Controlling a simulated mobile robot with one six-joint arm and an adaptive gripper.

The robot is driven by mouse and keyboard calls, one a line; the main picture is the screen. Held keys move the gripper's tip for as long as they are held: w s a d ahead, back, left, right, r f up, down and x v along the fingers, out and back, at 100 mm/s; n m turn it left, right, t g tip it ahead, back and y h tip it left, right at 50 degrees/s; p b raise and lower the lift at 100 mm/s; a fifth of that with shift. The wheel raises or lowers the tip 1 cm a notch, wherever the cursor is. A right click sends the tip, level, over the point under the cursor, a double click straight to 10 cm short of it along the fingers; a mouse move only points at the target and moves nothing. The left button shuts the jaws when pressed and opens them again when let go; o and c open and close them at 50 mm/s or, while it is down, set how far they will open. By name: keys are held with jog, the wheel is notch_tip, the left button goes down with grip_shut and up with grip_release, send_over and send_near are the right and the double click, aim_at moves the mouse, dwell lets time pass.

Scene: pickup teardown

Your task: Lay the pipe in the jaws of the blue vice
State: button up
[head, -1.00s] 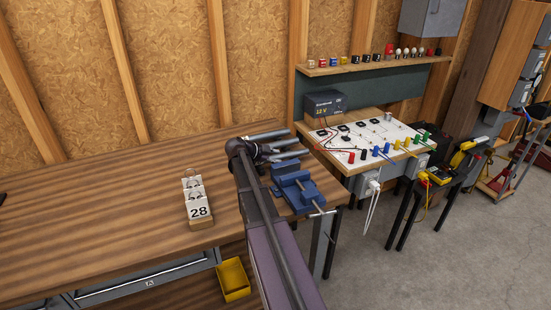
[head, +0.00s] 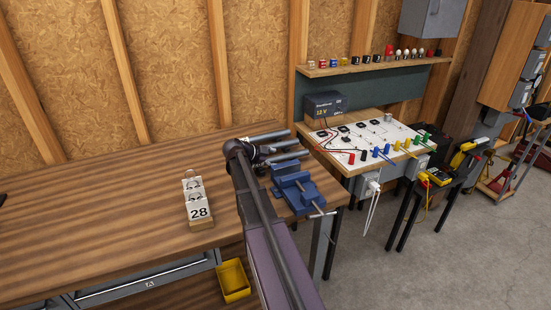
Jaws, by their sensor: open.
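The blue vice (head: 297,190) is fixed at the right end of the wooden workbench, its grey screw and handle toward the front right. My gripper (head: 292,147) is just above and behind the vice, open, with its fingers pointing right. Several grey rod-like shapes lie side by side at the end of my arm. I cannot tell which are fingers and whether one is the pipe. The pipe is not clearly seen anywhere else.
A flip calendar reading 28 (head: 197,203) stands on the wooden workbench (head: 100,225), left of my arm. A yellow bin (head: 233,281) is below the front edge. A circuit board table (head: 375,137) with a 12 V supply (head: 325,106) stands to the right. The bench's left part is mostly clear.

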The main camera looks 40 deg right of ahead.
jog(key=p+v, duration=0.6)
jog(key=v, duration=0.7)
jog(key=shift+d, duration=0.1)
dwell(0.4)
